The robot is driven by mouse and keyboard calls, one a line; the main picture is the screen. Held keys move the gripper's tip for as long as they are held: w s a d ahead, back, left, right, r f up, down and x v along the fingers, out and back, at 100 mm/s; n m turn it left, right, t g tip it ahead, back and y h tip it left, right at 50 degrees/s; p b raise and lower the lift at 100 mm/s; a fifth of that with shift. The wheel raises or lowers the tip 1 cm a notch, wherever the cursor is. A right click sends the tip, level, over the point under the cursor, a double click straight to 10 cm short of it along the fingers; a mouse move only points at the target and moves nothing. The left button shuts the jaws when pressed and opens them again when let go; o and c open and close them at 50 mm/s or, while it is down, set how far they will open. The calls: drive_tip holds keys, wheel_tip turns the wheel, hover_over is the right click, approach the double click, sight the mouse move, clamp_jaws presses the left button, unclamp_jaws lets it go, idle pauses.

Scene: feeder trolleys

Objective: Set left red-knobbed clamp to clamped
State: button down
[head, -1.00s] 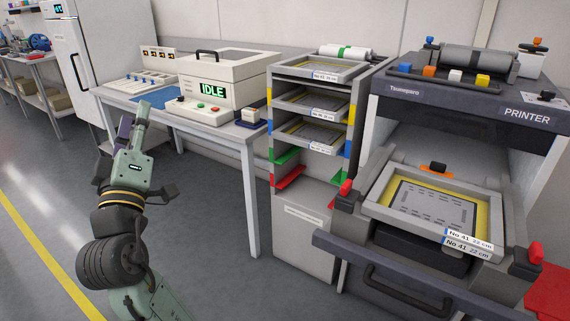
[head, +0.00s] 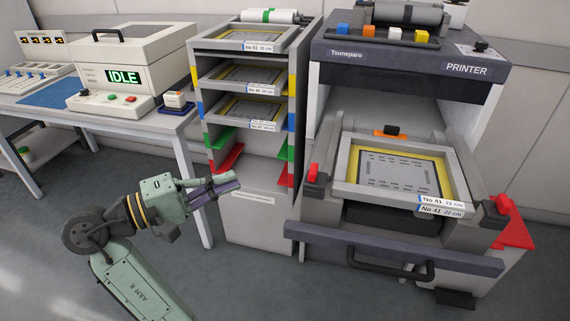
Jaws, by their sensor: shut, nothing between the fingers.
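The left red-knobbed clamp (head: 314,171) sits at the left edge of the printer's pulled-out front section, beside the framed screen (head: 349,181). Its red knob points up from a dark block; I cannot tell its exact setting. A second red-knobbed clamp (head: 503,205) is on the right side. The screen has a yellow border and labels reading No 41. My gripper (head: 226,185) is shut and empty. It points right, in front of the lower part of the rack and to the left of the left clamp, apart from it.
The printer (head: 412,62) stands at the right, with a dark front bar (head: 400,247) and handle below the screen. A rack (head: 307,100) holding several screens is left of it. A table (head: 150,128) carries a box marked IDLE. A red object (head: 516,226) is at far right.

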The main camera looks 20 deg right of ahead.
sight(307, 178)
drive_tip(key=d+p, duration=0.3)
drive_tip(key=d, duration=1)
drive_tip(key=shift+s, duration=0.1)
drive_tip(key=s+d, duration=0.1)
drive_tip(key=s+d+p, duration=0.1)
drive_tip(key=d, duration=0.1)
idle(0.5)
